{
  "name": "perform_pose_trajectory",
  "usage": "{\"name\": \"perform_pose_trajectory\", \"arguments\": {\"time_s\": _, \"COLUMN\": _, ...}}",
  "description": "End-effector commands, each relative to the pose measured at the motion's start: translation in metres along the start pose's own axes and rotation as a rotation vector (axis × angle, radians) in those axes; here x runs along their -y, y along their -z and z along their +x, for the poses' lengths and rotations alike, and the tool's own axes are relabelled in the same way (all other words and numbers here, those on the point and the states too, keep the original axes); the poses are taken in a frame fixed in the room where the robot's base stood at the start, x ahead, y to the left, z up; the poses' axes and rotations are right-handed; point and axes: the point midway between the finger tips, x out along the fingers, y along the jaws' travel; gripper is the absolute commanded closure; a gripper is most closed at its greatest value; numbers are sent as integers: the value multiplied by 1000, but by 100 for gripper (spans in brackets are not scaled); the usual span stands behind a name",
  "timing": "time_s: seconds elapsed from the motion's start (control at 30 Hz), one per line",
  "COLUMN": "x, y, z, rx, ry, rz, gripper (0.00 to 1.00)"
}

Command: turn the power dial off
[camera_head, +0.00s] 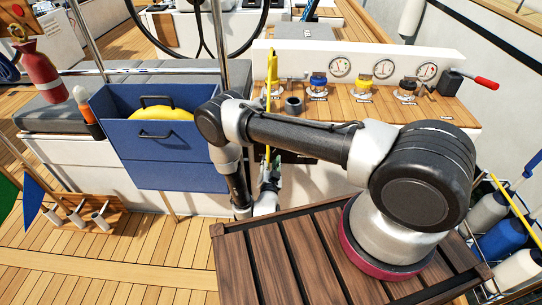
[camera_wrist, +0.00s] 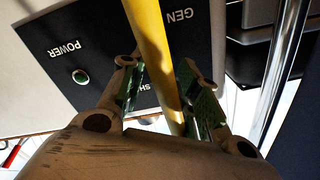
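A black panel (camera_wrist: 95,45) with upside-down white labels fills the upper left of the wrist view. The POWER label (camera_wrist: 64,48) has a small round green piece with a pale rim (camera_wrist: 79,76) beside it. I cannot tell whether that is a lamp or a control, and no clear dial shows. My gripper (camera_wrist: 165,85) is open in front of the panel, its green-padded fingers apart. A yellow rod (camera_wrist: 150,40) runs down between the fingers, closer to the right one. In the head view my gripper (camera_head: 268,178) is low at the console front, partly behind my arm.
The yellow rod stands upright before the console (camera_head: 272,75) in the head view. A slatted wooden table (camera_head: 290,260) lies in front. A shiny metal post (camera_wrist: 285,70) is right in the wrist view.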

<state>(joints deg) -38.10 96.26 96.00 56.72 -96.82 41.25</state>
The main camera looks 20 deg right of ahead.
Motion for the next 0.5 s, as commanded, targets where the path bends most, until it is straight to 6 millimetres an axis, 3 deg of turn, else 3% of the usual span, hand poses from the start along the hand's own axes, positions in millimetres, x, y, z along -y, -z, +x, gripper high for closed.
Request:
{"name": "perform_pose_trajectory", "arguments": {"time_s": 0.2, "x": 0, "y": 0, "z": 30, "rx": -2, "ry": -1, "rz": -1, "gripper": 68}}
{"name": "perform_pose_trajectory", "arguments": {"time_s": 0.5, "x": 0, "y": 0, "z": 37, "rx": 0, "ry": 1, "rz": -3, "gripper": 68}}
